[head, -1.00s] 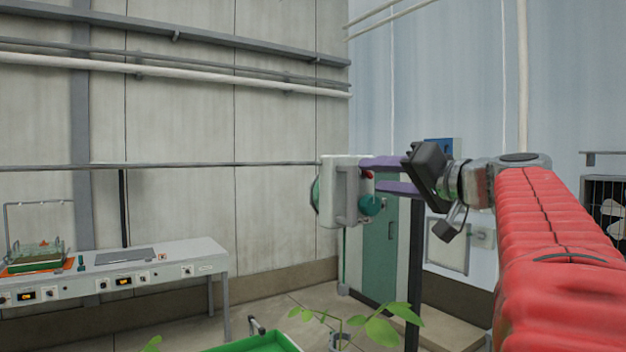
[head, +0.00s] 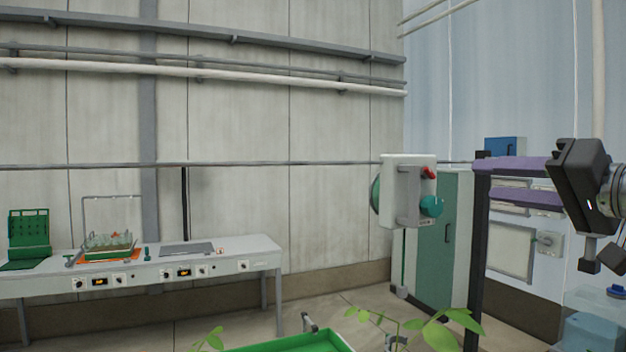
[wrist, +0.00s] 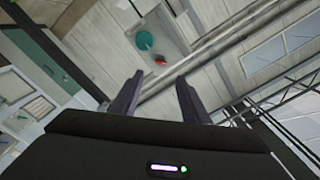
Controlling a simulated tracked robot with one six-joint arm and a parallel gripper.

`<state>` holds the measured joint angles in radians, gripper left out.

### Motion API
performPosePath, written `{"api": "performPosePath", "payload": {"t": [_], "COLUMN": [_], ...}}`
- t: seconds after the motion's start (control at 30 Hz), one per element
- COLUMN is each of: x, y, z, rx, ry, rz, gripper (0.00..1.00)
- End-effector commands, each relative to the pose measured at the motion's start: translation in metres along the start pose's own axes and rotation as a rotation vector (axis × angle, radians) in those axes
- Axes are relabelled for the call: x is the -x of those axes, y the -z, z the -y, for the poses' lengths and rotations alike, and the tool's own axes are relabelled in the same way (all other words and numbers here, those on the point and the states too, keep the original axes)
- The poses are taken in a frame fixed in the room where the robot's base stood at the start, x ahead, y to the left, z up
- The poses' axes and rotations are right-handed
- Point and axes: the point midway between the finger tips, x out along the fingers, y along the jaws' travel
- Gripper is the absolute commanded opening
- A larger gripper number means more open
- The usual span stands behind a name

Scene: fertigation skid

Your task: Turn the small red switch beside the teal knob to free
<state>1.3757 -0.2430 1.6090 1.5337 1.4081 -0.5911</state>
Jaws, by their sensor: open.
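The small red switch (head: 429,172) sits on the upper right face of a pale grey box (head: 391,168). The teal knob (head: 432,206) is below it on the same face. In the wrist view the red switch (wrist: 160,60) and teal knob (wrist: 145,40) show beyond my fingertips. My gripper (head: 478,179), with two purple fingers, is open and empty, right of the box. Its fingers also show in the wrist view (wrist: 157,80), spread apart. A gap shows between the fingertips and the box in the head view. Which position the switch is in, I cannot tell.
A teal cabinet (head: 450,238) and a dark post (head: 478,260) stand behind and below my gripper. A white bench (head: 215,262) with racks is at the left. A green tray (head: 290,343) and leafy plants (head: 440,330) are low in front.

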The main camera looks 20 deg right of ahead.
Motion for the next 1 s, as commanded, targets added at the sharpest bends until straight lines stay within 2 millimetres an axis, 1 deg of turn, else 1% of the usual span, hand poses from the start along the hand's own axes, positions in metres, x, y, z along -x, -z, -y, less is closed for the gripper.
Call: {"api": "performPosePath", "payload": {"t": [0.03,0.1,0.23,0.77,0.87,0.97,1.0], "x": [0.005,0.010,0.015,0.014,0.008,-0.004,-0.011], "y": [0.001,0.000,0.000,-0.002,-0.008,-0.024,-0.032], "z": [-0.001,-0.001,-0.001,0.000,-0.002,-0.006,-0.007], "rx": [0.000,0.000,0.000,-0.002,-0.012,-0.031,-0.041], "ry": [-0.002,-0.002,-0.001,0.000,-0.002,-0.009,-0.014], "rz": [-0.002,-0.001,0.000,0.004,0.022,0.062,0.085], "gripper": [0.42,0.42,0.42,0.42,0.42,0.42,0.42]}}
